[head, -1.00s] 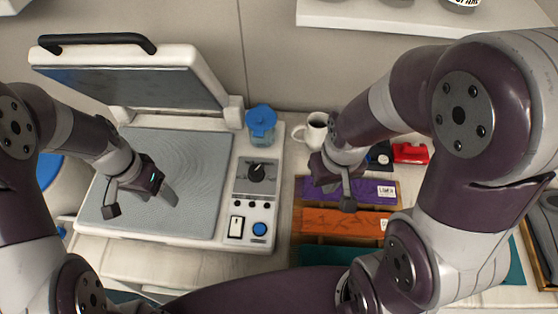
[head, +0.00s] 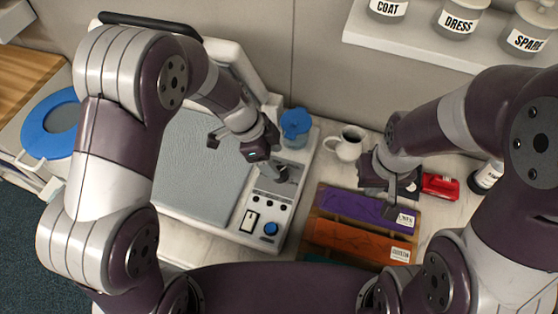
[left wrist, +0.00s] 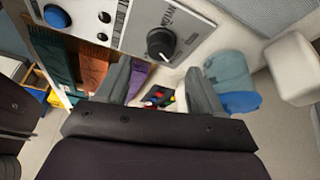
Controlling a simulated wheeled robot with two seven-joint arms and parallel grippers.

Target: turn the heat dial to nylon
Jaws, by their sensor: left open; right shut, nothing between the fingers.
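The heat dial (left wrist: 161,43) is a round black knob on the control panel (left wrist: 195,22) of the heat press. It shows clearly in the left wrist view, just beyond my fingertips; its setting is too small to read. In the head view my left gripper (head: 270,172) is over the dial's dark plate (head: 291,180) and hides most of the knob. It also shows in the left wrist view (left wrist: 158,76), its fingers apart and empty, not around the knob. My right gripper (head: 388,194) is shut and empty above the purple cloth (head: 350,203).
The press lid (head: 238,80) stands raised behind the grey bed (head: 195,165). A blue-lidded jug (head: 295,125) and white mug (head: 348,145) stand behind the panel. A switch (head: 249,221) and blue button (head: 270,229) sit in front of the dial. An orange cloth (head: 345,238) lies at right.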

